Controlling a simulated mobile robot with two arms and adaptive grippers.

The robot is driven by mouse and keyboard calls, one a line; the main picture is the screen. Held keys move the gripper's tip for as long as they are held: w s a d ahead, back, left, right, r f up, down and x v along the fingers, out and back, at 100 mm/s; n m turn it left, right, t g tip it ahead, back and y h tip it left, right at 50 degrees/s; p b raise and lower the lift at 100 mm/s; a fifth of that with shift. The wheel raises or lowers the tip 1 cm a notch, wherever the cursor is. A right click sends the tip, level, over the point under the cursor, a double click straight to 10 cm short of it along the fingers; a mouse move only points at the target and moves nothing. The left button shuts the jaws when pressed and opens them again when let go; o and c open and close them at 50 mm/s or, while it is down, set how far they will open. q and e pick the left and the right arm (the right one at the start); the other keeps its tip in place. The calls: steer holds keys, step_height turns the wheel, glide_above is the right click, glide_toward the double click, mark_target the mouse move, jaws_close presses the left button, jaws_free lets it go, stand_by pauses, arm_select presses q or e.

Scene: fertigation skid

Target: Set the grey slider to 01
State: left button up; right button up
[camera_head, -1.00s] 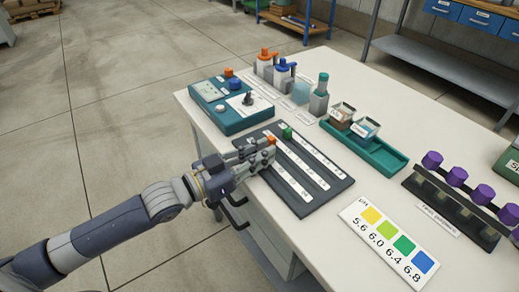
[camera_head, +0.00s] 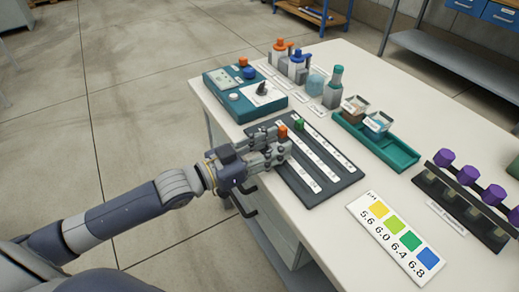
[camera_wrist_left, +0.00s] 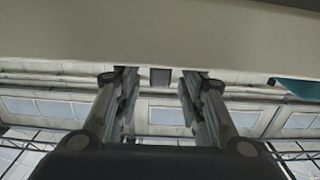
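The dark slider panel (camera_head: 335,187) lies on the table's near left part, with white scale strips. An orange knob (camera_head: 282,132) and a green knob (camera_head: 299,124) stand at the far ends of two strips. I cannot make out the grey slider in the head view; my left gripper (camera_head: 284,146) covers the far part of the leftmost strip (camera_head: 302,177). The gripper reaches over the panel's left edge, fingers apart. In the left wrist view its fingers (camera_wrist_left: 157,90) are spread, with a small dark grey block (camera_wrist_left: 160,78) between them; I cannot tell whether they touch it.
A teal control box (camera_head: 240,97) stands behind the panel. Bottles (camera_head: 298,66) and a teal tray (camera_head: 378,143) with small jars stand behind it to the right. A pH colour card (camera_head: 396,236) and a rack with purple knobs (camera_head: 465,190) lie to the right.

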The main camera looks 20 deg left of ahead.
arm_select(q)
steer(key=v, duration=1.1)
steer(key=shift+s+a, duration=0.3)
stand_by(0.6)
